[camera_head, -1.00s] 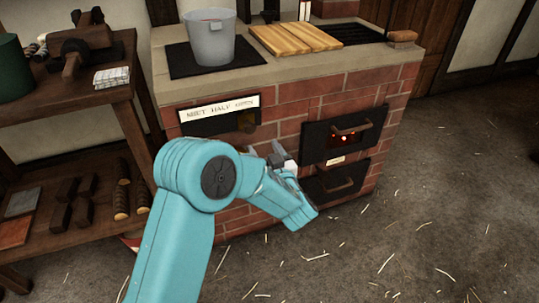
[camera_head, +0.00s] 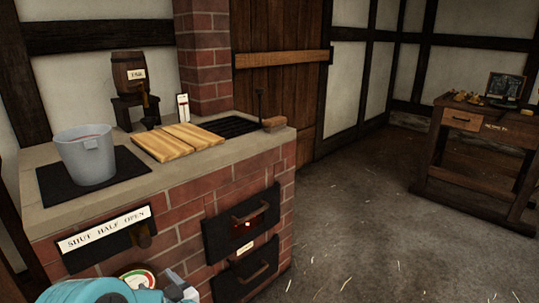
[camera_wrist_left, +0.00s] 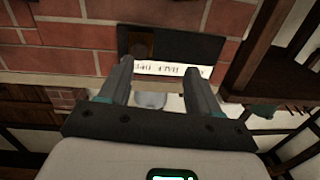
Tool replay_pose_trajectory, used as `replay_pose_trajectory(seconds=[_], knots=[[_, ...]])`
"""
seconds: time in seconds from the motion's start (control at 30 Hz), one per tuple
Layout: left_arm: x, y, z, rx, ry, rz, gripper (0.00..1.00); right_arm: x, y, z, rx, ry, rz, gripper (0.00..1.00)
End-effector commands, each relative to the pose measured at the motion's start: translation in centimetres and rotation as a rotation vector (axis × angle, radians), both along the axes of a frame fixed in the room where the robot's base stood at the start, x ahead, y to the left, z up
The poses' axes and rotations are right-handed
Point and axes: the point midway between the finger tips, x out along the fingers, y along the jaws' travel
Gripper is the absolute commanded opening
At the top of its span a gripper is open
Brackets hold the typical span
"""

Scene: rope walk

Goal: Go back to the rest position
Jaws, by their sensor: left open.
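My left gripper (camera_head: 178,288) shows partly at the bottom edge of the head view, in front of the brick stove (camera_head: 183,205). Its teal wrist is cut off by the frame. In the left wrist view its two fingers (camera_wrist_left: 158,70) stand apart with nothing gripped between them. Beyond them is the dark damper plate (camera_wrist_left: 205,46) with its white label, seen upside down. The same plate's label (camera_head: 104,230) reads "SHUT HALF OPEN" in the head view. My right gripper is in neither view.
A grey bucket (camera_head: 86,155) and a slatted wooden board (camera_head: 178,142) rest on the stove top. A small barrel (camera_head: 134,74) stands behind them. Dark stove doors (camera_head: 242,222) face front. A workbench (camera_head: 460,150) stands far right, with open floor (camera_head: 350,210) between.

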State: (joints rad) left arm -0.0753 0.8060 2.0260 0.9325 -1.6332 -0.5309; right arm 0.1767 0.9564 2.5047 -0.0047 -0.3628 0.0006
Motion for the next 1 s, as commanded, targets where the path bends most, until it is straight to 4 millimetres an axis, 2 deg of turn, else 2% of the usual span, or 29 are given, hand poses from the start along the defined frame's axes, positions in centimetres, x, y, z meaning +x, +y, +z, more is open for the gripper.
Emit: replay_pose_trajectory(seconds=[0.03,0.07,0.1,0.17,0.2,0.3,0.4,0.5,0.6,0.73,0.8,1.0], knots=[[-1.1,1.1,-3.7,-0.004,0.096,-0.033,0.63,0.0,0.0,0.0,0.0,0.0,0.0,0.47],[-1.4,1.0,-5.9,-0.031,0.152,-0.086,0.63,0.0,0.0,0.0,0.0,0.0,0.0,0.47],[-2.0,0.3,-9.1,-0.09,0.227,-0.171,0.63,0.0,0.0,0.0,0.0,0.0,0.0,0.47],[-3.4,-1.5,-13.8,-0.206,0.339,-0.295,0.63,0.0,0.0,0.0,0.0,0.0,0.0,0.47],[-4.6,-3.0,-16.5,-0.289,0.41,-0.374,0.63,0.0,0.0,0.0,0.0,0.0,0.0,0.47],[-8.7,-7.2,-21.8,-0.5,0.585,-0.537,0.63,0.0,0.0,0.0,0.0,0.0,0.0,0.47],[-13.3,-11.1,-24.9,-0.681,0.742,-0.654,0.63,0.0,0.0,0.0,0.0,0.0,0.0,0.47],[-17.6,-14.4,-26.3,-0.825,0.883,-0.741,0.63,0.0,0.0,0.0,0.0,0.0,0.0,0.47],[-21.8,-16.9,-26.7,-0.947,1.021,-0.804,0.63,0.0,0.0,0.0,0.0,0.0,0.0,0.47],[-26.7,-19.0,-26.7,-1.107,1.202,-0.814,0.63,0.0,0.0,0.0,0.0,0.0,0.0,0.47],[-26.7,-19.0,-23.6,-1.124,1.196,-0.789,0.63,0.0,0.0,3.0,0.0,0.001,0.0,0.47],[-26.7,-19.0,-18.1,-1.121,1.195,-0.791,0.63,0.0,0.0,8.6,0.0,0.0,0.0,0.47]])
